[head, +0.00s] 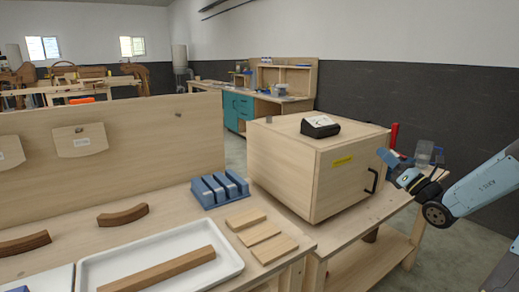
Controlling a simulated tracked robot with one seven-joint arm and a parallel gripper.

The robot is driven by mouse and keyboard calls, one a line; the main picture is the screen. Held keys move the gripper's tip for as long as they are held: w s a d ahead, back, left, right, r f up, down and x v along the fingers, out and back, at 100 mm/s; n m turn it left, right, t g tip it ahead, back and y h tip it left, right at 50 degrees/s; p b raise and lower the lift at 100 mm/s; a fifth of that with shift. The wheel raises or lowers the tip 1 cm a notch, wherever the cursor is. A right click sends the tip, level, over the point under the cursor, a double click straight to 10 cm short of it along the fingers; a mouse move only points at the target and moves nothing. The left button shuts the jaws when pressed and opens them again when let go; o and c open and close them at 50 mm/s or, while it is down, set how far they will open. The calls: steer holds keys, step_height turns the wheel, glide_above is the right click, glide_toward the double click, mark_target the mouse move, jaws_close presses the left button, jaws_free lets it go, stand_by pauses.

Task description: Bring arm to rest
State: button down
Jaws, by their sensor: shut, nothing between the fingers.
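My arm comes in from the right edge, and its wrist is beside the right side of a wooden box. My gripper (390,160) is at the end of the arm, small in the picture and near the box's right edge. It is shut and empty. Its fingertips are hard to make out.
The wooden box (285,160) has a black handle (371,181) and a black device (320,126) on top. A blue slotted block (219,190), several wood strips (262,235) and a white tray (225,268) holding a brown bar (160,271) are on the bench left of it.

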steer(key=s+a+f+n+g+y, duration=0.2)
steer(key=s+a+n+g, duration=0.1)
steer(key=a+n+g, duration=0.4)
steer(key=s+a+f+n+g+y, duration=0.15)
steer(key=a+n+g, duration=0.3)
steer(key=a, duration=0.45)
steer(key=s+a+f+n+g+h, duration=0.2)
steer(key=s+a+n+g+h, duration=0.35)
steer(key=s+a+n, duration=0.35)
steer(key=s+d+r+n+t+h, duration=0.1)
steer(key=s+d+r+n+h, duration=0.3)
steer(key=s+d+n+h, duration=0.1)
steer(key=s+d+r+n+t+h, duration=0.2)
steer(key=s+d+r+n+h, duration=0.2)
steer(key=s+n, duration=0.3)
steer(key=shift+s+d+r+h, duration=0.25)
steer(key=shift+s+d+h, duration=0.55)
steer(key=shift+s, duration=0.75)
steer(key=shift+s, duration=0.1)
